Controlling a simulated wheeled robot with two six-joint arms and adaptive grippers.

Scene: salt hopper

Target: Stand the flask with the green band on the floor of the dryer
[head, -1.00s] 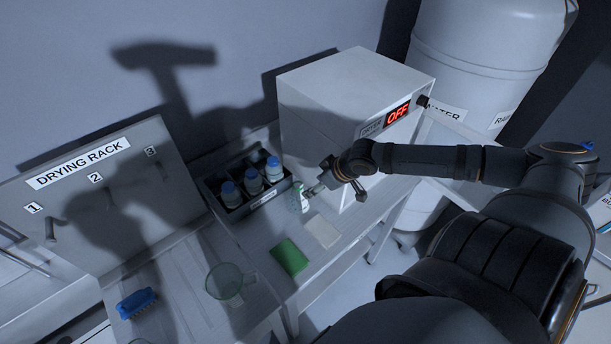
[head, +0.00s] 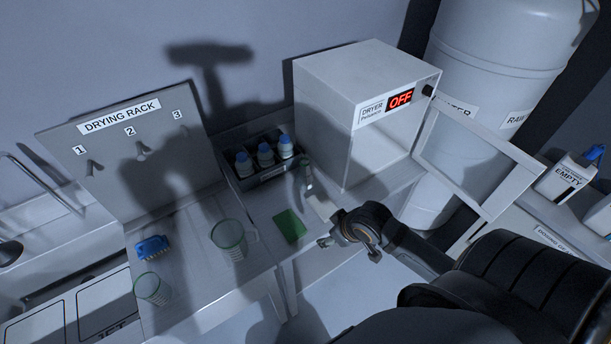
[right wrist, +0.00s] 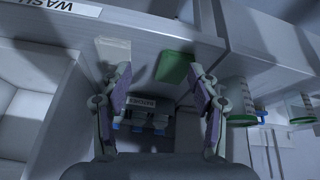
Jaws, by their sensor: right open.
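A small clear glass vessel with a greenish tint (head: 306,178), likely the flask, stands on the bench beside the bottle crate, in front of the dryer; its band is too small to make out. The dryer (head: 340,88) is a white box showing OFF. Its front is open and its framed door (head: 500,190) is swung out to the right. No object shows on the visible part of its floor. My right gripper (head: 348,250) is open and empty in front of the bench edge, apart from the vessel. Its spread fingers show in the right wrist view (right wrist: 160,80). My left gripper is out of view.
A crate (head: 262,176) holds several blue-capped bottles. A green pad (head: 290,226) and a pale pad (head: 322,207) lie near the bench edge.

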